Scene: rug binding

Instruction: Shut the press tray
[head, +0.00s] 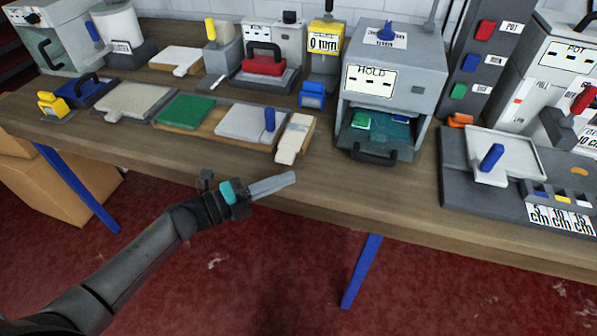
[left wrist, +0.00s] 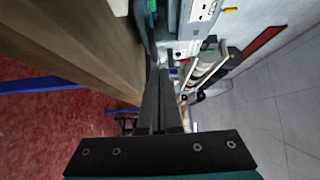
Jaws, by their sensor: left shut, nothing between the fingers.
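The press (head: 405,75) is a grey box with a HOLD label, standing at the middle of the bench. Its teal press tray (head: 385,141) sticks out at the front below the box, with a black handle (head: 374,158) on its front edge. A green piece and a blue piece lie in the tray. My left gripper (head: 292,178) is shut and empty, in front of the bench edge, left of the tray handle and apart from it. Its closed fingers also show in the left wrist view (left wrist: 160,76). My right gripper is not in view.
A light block (head: 294,140) lies near the bench's front edge, left of the press. A white plate with a blue handle (head: 491,158) stands on a dark base to the right. The bench front (head: 270,182) is bare beside the gripper. Red floor lies below.

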